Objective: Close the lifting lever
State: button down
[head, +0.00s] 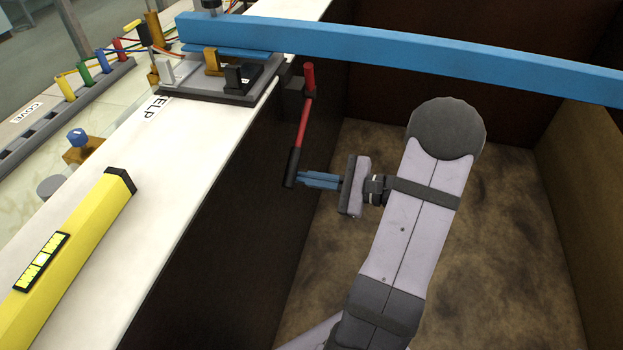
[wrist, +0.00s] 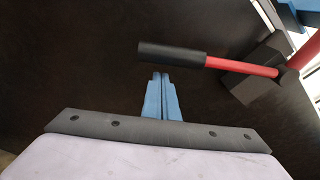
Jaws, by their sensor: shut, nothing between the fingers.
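The lifting lever (head: 305,112) is a red rod with a black grip, on the dark side wall of the flume below the blue beam. It hangs downward, slightly tilted, with its black grip (head: 292,168) at the lower end. In the wrist view the lever's red rod (wrist: 240,67) runs from a dark block at the right to the black grip (wrist: 171,54). My gripper (head: 302,179) has blue fingers, shut and empty. The fingertips are close to the black grip; in the wrist view my gripper (wrist: 161,76) points just below it. I cannot tell whether they touch.
A blue beam (head: 420,50) spans the flume above the lever. A dark block (wrist: 258,68) carries the lever's pivot. The white ledge (head: 170,220) at left holds a yellow spirit level (head: 75,250). The flume's brown floor (head: 510,230) is clear around my arm.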

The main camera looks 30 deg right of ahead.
jog(key=shift+s+a+r, duration=0.2)
jog(key=shift+s+r, duration=0.2)
jog(key=shift+r, duration=0.25)
jog(key=shift+r, duration=0.15)
notch_tip(320, 180, up, 21)
jog(key=s+a+m+g+y+p, duration=0.1)
jog(key=m+p, duration=0.9)
jog(key=p, duration=2)
jog(key=shift+g+y, duration=0.4)
jog(key=shift+r, duration=0.2)
